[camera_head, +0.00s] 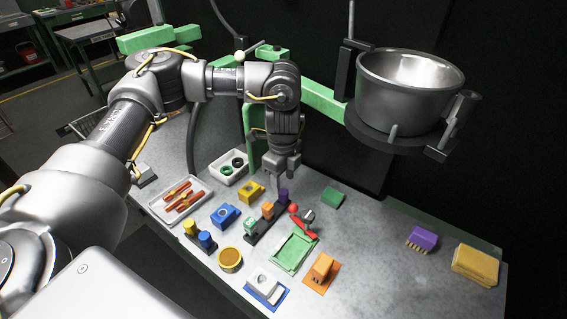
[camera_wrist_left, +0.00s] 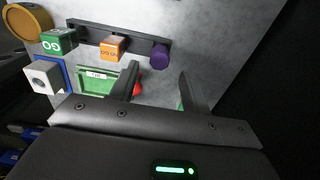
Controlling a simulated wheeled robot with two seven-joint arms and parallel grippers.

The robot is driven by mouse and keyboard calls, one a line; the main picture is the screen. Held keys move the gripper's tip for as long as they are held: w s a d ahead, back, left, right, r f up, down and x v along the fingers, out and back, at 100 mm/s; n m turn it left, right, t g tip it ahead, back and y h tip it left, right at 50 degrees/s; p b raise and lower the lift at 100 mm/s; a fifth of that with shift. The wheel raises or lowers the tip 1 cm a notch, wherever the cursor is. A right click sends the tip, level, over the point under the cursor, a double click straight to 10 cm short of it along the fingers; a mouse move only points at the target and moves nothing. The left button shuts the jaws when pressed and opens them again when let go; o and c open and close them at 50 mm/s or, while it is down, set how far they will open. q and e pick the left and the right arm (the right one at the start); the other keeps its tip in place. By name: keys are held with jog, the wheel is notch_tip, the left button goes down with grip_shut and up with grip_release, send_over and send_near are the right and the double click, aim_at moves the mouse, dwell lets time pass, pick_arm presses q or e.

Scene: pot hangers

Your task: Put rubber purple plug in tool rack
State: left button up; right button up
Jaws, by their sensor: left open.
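The purple plug (camera_head: 283,197) is a short purple cylinder at the far end of a black rack (camera_head: 257,236). In the left wrist view, the plug (camera_wrist_left: 160,55) stands at the right end of the black rack (camera_wrist_left: 88,28), beside an orange block (camera_wrist_left: 112,46) and a green GO cube (camera_wrist_left: 57,41). My left gripper (camera_head: 281,180) points down just above and behind the plug. Its fingers (camera_wrist_left: 158,80) are apart with nothing between them, and the plug shows just beyond their tips. My right gripper is not in view.
A red-knobbed part (camera_head: 294,209) and green tray (camera_head: 293,250) lie close by. A smaller rack with yellow and blue pegs (camera_head: 201,238) is at left. A steel pot (camera_head: 408,90) hangs at upper right. A purple pegged block (camera_head: 421,240) and yellow block (camera_head: 479,263) lie right; the table between is clear.

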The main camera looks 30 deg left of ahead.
aim_at(283, 191)
pick_arm(q)
notch_tip(283, 191, up, 7)
dwell(0.3)
dwell(0.4)
